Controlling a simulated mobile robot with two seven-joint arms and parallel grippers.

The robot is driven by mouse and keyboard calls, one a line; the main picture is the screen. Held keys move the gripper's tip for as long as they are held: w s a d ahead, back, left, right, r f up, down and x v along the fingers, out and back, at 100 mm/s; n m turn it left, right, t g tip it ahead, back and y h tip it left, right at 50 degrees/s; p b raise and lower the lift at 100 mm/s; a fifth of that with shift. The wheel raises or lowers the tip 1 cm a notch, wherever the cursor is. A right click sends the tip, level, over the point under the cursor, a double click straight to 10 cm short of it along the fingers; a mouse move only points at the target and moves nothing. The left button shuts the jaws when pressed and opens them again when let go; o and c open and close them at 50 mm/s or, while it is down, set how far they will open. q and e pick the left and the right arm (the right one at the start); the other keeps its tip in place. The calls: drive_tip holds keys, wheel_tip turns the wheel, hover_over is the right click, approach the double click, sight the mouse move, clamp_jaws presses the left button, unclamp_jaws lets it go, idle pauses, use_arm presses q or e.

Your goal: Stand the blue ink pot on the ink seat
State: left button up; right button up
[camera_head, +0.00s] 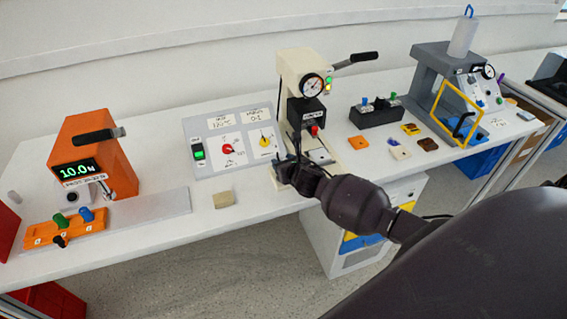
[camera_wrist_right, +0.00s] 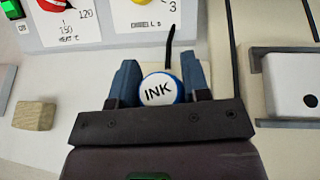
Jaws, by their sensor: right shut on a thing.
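My right gripper (camera_head: 298,168) reaches in front of the cream press (camera_head: 297,67) at the middle of the bench. In the right wrist view its two fingers (camera_wrist_right: 160,82) are shut on the blue ink pot (camera_wrist_right: 158,90), which shows a white round top marked INK and a blue rim. In the head view the pot is hidden or too small to make out at the gripper. I cannot tell for sure which part is the ink seat. My left gripper is not in view.
A panel with red and yellow knobs (camera_head: 232,142) lies left of the press. A small beige block (camera_head: 224,199) lies at the front edge. In the wrist view a pale block with a black dot (camera_wrist_right: 297,85) is at right. A grey press (camera_head: 435,78) stands farther right.

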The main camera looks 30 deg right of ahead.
drive_tip(key=o, duration=0.9)
drive_tip(key=shift+f, duration=0.15)
drive_tip(key=shift+o, duration=0.2)
